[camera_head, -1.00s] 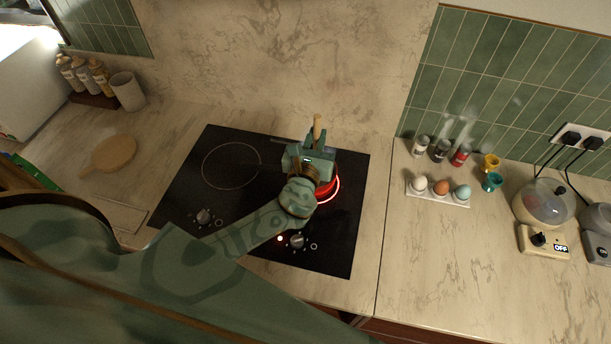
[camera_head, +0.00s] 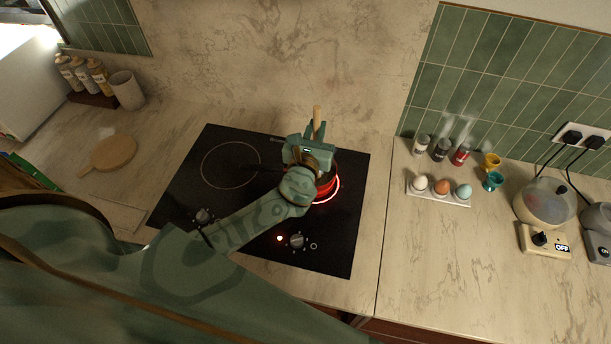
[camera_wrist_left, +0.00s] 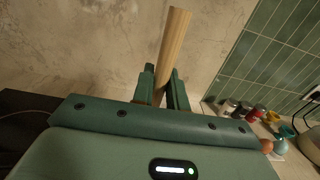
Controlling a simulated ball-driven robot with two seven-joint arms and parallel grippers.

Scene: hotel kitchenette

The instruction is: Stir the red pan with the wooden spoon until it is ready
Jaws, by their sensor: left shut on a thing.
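My left gripper (camera_head: 313,133) is over the right burner of the black cooktop. It is shut on the wooden spoon (camera_head: 317,113), whose pale handle end sticks up above the fingers. The spoon handle (camera_wrist_left: 174,45) also rises between the two fingers in the left wrist view, slightly tilted. The spoon's lower end is hidden. The red pan (camera_head: 327,188) sits on the glowing red burner ring, mostly covered by my gripper and wrist; its contents cannot be seen. A dark handle seems to reach left from it. My right gripper is not in view.
The cooktop (camera_head: 180,195) has two knobs and a lit indicator by the right knob (camera_head: 297,241). An egg tray (camera_head: 440,199), shakers, egg cups and an egg cooker (camera_head: 545,207) stand to the right. A round wooden board (camera_head: 113,152) lies left. The right front counter is clear.

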